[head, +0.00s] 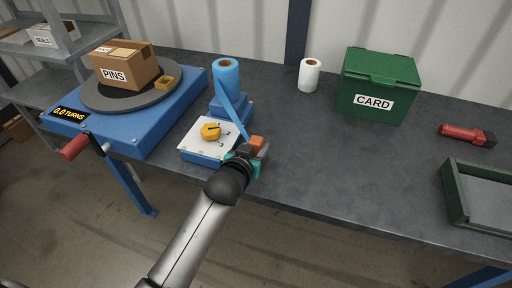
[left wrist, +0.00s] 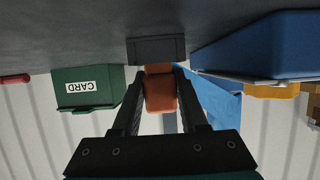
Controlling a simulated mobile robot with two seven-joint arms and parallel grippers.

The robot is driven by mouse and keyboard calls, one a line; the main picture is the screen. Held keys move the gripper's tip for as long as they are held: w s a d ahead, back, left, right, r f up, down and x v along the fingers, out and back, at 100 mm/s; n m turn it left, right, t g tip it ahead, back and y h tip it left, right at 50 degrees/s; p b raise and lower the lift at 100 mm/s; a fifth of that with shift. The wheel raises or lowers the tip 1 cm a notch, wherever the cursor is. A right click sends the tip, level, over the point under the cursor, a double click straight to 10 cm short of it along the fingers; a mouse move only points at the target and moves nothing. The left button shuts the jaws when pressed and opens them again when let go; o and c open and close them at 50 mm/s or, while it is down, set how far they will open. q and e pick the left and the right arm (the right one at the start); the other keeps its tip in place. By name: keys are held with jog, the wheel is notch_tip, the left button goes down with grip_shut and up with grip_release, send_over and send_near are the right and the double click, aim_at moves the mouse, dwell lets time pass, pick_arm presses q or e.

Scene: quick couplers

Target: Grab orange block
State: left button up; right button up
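The orange block (head: 257,142) stands near the front edge of the grey workbench, just right of the white-topped blue unit. In the left wrist view the orange block (left wrist: 160,92) lies between the two fingers of my left gripper (left wrist: 161,78), against or beside a dark grey block (left wrist: 157,50). The fingers flank it closely on both sides. I cannot tell whether they press on it. In the head view my left gripper (head: 248,151) is at the block, and its fingers are partly hidden by the wrist. My right gripper is not in view.
The white-topped blue unit (head: 190,152) with a yellow knob (head: 210,131) and a blue roll (head: 226,76) is close on the left. A blue turntable (head: 135,140) carries a PINS box (head: 125,66). A green CARD box (head: 377,86) stands behind right.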

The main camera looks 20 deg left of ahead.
pick_arm(q)
grip_shut()
jog(key=shift+r, duration=0.1)
